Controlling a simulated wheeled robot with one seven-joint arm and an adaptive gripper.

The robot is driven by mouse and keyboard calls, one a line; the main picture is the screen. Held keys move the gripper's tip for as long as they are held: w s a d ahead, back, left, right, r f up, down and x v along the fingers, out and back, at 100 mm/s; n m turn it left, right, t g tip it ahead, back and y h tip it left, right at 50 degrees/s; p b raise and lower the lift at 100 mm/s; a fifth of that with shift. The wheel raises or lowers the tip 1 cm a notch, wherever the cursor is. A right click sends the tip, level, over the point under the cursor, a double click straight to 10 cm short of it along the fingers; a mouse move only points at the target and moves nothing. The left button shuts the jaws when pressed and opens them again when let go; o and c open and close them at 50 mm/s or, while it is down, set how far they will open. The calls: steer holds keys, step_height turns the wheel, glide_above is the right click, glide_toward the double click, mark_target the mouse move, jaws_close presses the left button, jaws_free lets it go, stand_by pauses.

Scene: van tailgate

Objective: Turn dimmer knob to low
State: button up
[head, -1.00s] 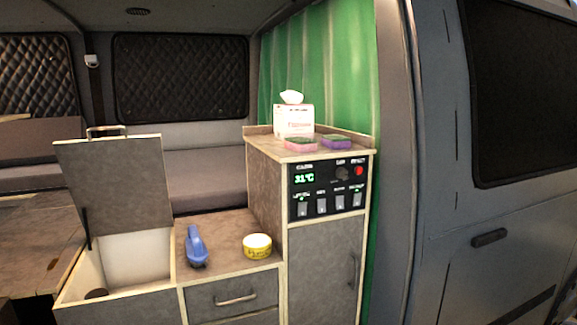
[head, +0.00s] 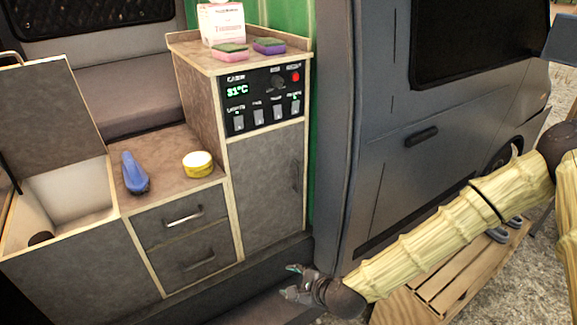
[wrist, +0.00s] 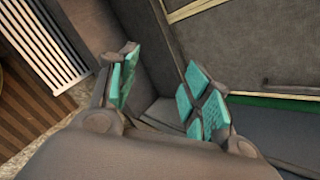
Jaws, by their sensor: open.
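The dimmer knob (head: 278,83) is a small dark round knob on the black control panel (head: 253,104), left of a red button. Its pointer is too small to read. The panel is on the upper front of the tall cabinet, beside a green 31°C display (head: 237,91). My gripper (head: 290,281) is low in front of the cabinet base, well below the panel and apart from it. In the wrist view my gripper (wrist: 160,95) shows two spread fingers with teal pads and nothing between them. The knob is not in the wrist view.
A red button (head: 295,76) and several rocker switches (head: 258,114) share the panel. Sponges (head: 230,52) and a tissue box (head: 221,24) stand on top. A blue tool (head: 135,172) and a yellow tin (head: 198,164) sit on the lower counter. The van's side (head: 390,120) stands at right.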

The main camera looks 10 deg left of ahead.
steer(key=w+a+r+m+t+y+p, duration=0.1)
steer(key=w+a+r+m, duration=0.1)
steer(key=w+r, duration=0.35)
steer(key=w+a+r+m+t, duration=0.1)
steer(key=w+a+r+m, duration=0.2)
steer(key=r, duration=0.5)
steer(key=m+t+y+p, duration=0.25)
steer(key=m+t, duration=0.35)
steer(key=m, duration=0.4)
glide_toward(280, 80)
steer(key=p+x, duration=0.1)
steer(key=x, duration=0.1)
steer(key=p+x, duration=0.1)
steer(key=x, duration=0.2)
steer(key=p+x, duration=0.2)
steer(key=shift+a+f, duration=0.35)
steer(key=shift+f, duration=0.05)
steer(key=shift+w+a, duration=0.1)
steer(key=shift+w, duration=0.2)
steer(key=shift+s+r+p, duration=0.15)
steer(key=shift+r+p, duration=0.2)
steer(key=shift+r, duration=0.05)
steer(key=shift+d, duration=0.3)
steer(key=shift+c, duration=0.2)
